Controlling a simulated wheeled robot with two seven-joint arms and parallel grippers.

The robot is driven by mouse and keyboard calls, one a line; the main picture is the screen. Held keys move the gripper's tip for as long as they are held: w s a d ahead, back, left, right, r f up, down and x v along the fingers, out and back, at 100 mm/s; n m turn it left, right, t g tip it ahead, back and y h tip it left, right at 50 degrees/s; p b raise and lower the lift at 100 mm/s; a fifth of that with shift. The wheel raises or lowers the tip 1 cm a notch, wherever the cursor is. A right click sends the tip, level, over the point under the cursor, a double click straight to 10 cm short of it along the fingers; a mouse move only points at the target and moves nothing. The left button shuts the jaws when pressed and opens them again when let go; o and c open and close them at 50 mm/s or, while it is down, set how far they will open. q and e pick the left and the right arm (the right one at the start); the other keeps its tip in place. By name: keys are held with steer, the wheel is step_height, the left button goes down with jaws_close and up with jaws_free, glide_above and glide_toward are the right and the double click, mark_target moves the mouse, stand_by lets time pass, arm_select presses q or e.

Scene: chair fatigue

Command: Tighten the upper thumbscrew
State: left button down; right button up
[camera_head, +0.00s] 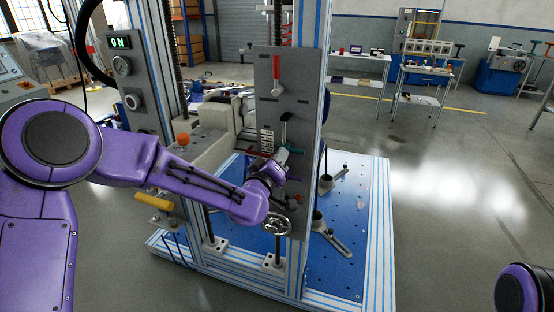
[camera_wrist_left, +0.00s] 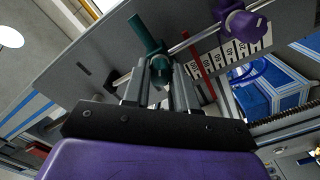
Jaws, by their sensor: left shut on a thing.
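A teal thumbscrew (camera_wrist_left: 150,45) with a long crossbar is on the grey upright panel (camera_head: 270,95). My left gripper (camera_wrist_left: 161,84) is shut on its lower part, with a finger on each side in the left wrist view. In the head view my left gripper (camera_head: 282,160) is at the panel's middle, and the teal bar (camera_head: 295,150) shows just past it. A purple knob (camera_wrist_left: 245,24) sits on a rod to the right in the left wrist view. The fingers partly hide the grip. My right gripper is out of view.
A numbered scale (camera_wrist_left: 228,60) with a red pointer (camera_wrist_left: 197,64) lies close to the fingers. A red-handled lever (camera_head: 277,75) is above, and a handwheel (camera_head: 275,224) below. The frame's uprights and blue base plate (camera_head: 350,230) surround the panel. Open floor lies to the right.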

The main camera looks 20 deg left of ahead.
arm_select(q)
steer(key=c, duration=0.9)
jaws_free()
steer(key=s, duration=0.5)
steer(key=s+b, duration=0.1)
steer(key=s, duration=0.4)
steer(key=shift+s+a+b, duration=0.2)
steer(key=shift+s+b, duration=0.05)
steer(key=shift+b, duration=0.05)
